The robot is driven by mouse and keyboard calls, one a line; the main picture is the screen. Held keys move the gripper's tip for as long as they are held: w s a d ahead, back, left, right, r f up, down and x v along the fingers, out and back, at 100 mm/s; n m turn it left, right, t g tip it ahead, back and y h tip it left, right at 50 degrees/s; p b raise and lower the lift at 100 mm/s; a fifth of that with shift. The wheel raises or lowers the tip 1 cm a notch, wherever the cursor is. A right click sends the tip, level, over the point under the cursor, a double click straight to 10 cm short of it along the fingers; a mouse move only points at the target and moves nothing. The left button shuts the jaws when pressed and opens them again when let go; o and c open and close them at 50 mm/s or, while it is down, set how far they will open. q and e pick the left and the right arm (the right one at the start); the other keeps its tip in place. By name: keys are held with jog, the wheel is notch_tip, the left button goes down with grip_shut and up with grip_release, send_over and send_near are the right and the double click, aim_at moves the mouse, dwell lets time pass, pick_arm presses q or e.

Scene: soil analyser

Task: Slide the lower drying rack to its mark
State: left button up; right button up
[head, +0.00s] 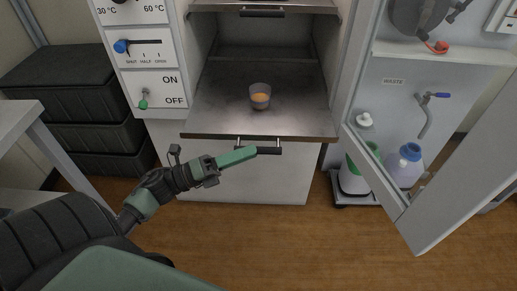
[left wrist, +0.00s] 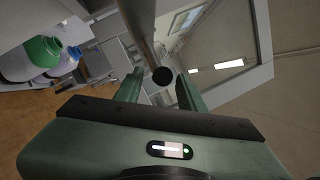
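The lower drying rack (head: 215,118) is a grey metal shelf that sticks out of the open oven chamber. A small cup (head: 260,96) with orange contents stands on it. A dark bar handle (head: 270,151) is on the rack's front edge. My left gripper (head: 246,153) is at this handle, its green fingers overlapping the handle's left part. In the left wrist view the fingers are apart, with the round dark handle end (left wrist: 161,76) between them and gaps visible on both sides. I cannot make out the rack's mark. My right gripper is not in view.
An upper rack handle (head: 262,12) shows above. A control panel (head: 150,75) with a slider and an ON/OFF switch is left of the chamber. An open door (head: 440,190) stands right, near waste bottles (head: 404,165). The wooden floor (head: 320,240) in front is clear.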

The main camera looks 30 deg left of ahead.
pick_arm(q)
jog(key=shift+x, duration=1.65)
grip_shut()
jog(key=shift+f, duration=0.1)
